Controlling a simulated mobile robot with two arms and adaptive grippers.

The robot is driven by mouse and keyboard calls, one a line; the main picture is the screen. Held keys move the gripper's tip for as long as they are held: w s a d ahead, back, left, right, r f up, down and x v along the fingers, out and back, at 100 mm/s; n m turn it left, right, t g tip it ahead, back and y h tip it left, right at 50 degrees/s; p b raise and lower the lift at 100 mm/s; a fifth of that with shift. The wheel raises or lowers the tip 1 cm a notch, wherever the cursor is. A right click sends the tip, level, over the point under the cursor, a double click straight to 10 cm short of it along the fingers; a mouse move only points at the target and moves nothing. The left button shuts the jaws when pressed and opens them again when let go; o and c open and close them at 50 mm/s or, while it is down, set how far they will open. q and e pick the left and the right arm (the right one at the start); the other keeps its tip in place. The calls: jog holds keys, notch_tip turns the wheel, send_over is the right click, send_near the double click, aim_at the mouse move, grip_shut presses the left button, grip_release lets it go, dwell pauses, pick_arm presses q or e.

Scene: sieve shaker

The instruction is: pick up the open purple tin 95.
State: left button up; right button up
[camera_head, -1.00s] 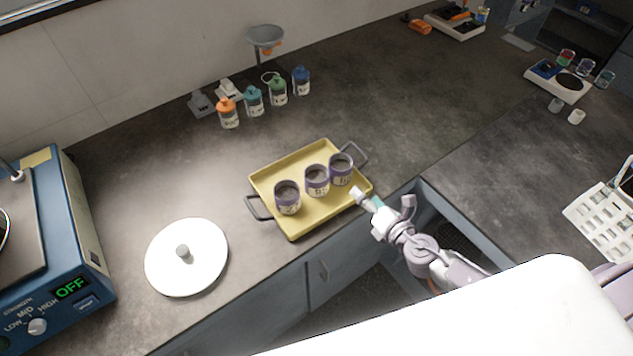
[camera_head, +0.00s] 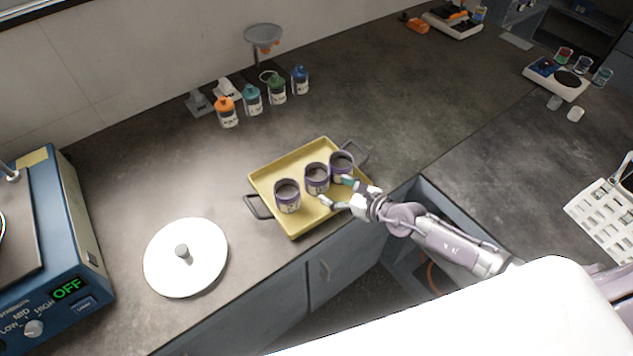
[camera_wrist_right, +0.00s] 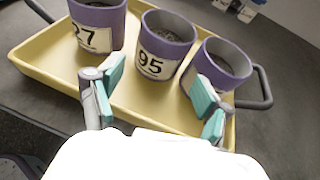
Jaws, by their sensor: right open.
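The open purple tin 95 (camera_wrist_right: 164,52) stands upright in the yellow tray, the middle one of three purple tins; in the head view it is the middle tin (camera_head: 317,180). My right gripper (camera_head: 335,191) is open at the tray's front right edge, facing the tins. In the right wrist view its teal-padded fingers (camera_wrist_right: 158,88) are spread, with tin 95 beyond and between them, apart from both pads. The right fingertip overlaps the right-hand tin in that view; I cannot tell whether they touch. My left gripper is not in view.
The tin labelled 27 (camera_wrist_right: 97,28) stands left of tin 95, and another purple tin (camera_wrist_right: 224,66) stands close on its right. The yellow tray (camera_head: 292,228) has dark handles. A white round lid (camera_head: 186,270) lies left, and several bottles (camera_head: 252,100) stand behind.

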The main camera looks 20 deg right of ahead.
aim_at(326, 185)
jog(key=b+x, duration=0.2)
jog(key=x, duration=0.3)
jog(key=shift+w+a+f, duration=0.15)
jog(key=shift+w+a, duration=0.05)
jog(key=shift+w, duration=0.1)
jog(key=shift+s, duration=0.1)
jog(key=shift+c, duration=0.7)
jog(key=c, duration=0.9)
jog(key=shift+o, duration=0.2)
jog(key=shift+r, duration=0.25)
